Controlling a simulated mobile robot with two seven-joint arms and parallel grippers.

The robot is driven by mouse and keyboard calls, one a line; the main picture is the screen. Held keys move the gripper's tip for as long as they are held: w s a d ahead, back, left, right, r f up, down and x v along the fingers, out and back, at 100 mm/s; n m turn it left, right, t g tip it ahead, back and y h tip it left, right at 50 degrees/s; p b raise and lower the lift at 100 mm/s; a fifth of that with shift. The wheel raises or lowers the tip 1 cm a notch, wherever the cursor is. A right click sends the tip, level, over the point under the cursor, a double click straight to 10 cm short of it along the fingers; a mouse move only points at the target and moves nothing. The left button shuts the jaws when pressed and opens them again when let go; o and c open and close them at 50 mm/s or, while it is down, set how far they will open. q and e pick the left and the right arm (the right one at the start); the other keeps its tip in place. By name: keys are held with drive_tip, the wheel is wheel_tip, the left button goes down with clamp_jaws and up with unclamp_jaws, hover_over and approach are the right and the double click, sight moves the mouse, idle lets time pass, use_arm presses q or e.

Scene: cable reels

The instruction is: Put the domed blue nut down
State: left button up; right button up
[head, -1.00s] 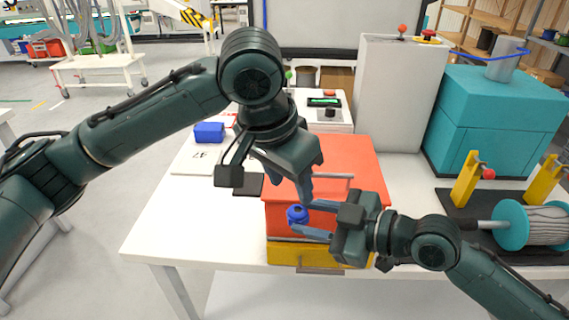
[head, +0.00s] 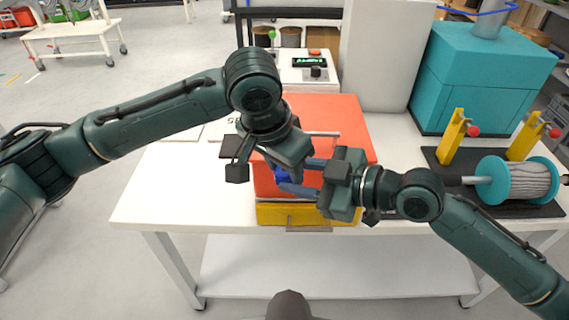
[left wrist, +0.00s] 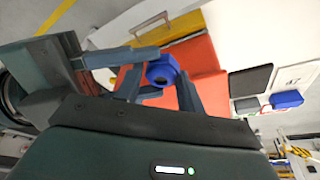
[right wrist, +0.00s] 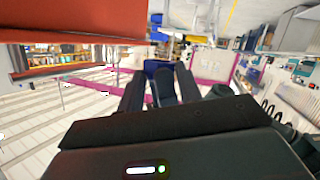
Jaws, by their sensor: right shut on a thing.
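The domed blue nut (head: 282,174) is held in the air in front of the red box. My right gripper (head: 288,177) is shut on it, its fingers reaching in from the right. In the left wrist view the nut (left wrist: 161,71) shows its blue ring and dark hole. My left gripper (left wrist: 160,88) is open, with its fingers apart and the nut near their tips; whether they touch it I cannot tell. In the right wrist view the nut (right wrist: 153,68) shows at the fingertips, partly hidden behind a dark finger.
The red box (head: 345,115) stands over a yellow drawer (head: 275,213) at the white table's (head: 150,205) front. A cable reel (head: 528,180) on a black base is at right, with yellow posts (head: 452,135) behind. The table's left front is clear.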

use_arm(q)
drive_tip(key=shift+s+d, duration=0.1)
drive_tip(key=c, duration=0.4)
drive_tip(key=shift+c, duration=0.6)
use_arm(e)
drive_tip(key=o, duration=1)
drive_tip(key=shift+d, duration=0.1)
